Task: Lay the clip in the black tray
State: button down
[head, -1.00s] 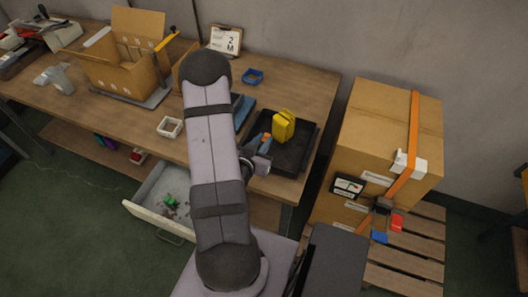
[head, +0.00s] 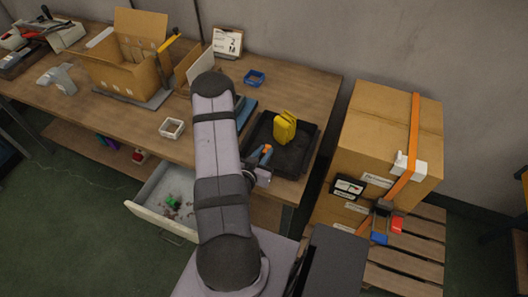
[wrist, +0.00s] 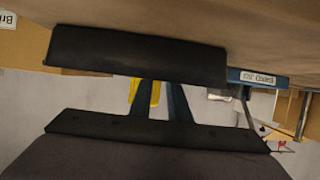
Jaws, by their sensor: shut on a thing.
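The black tray (head: 298,161) lies on the right end of the workbench. A yellow object (head: 285,127) stands inside it toward the back. My gripper (head: 262,168) is at the tray's front left side in the head view. It is shut on the clip (head: 265,153), a small blue piece with an orange tip. In the wrist view the dark jaws (wrist: 150,98) stand above and below the clip's dark blue legs (wrist: 180,101), with yellow behind them. I cannot tell whether the clip touches the tray.
A blue flat item (head: 245,113) lies left of the tray. A small blue bin (head: 254,79) and a white dish (head: 172,128) stand on the bench. An open drawer (head: 165,200) sticks out below. A tall carton (head: 385,140) stands right of the bench.

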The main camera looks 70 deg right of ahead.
jog(key=shift+f, duration=0.15)
jog(key=c, duration=1.7)
grip_release()
jog(key=shift+o, duration=0.2)
jog(key=shift+r, duration=0.25)
jog(key=shift+a+b, duration=0.4)
jog(key=shift+a, duration=0.15)
jog(key=shift+b+v, duration=0.5)
jog(key=shift+v, duration=0.95)
jog(key=shift+r, duration=0.15)
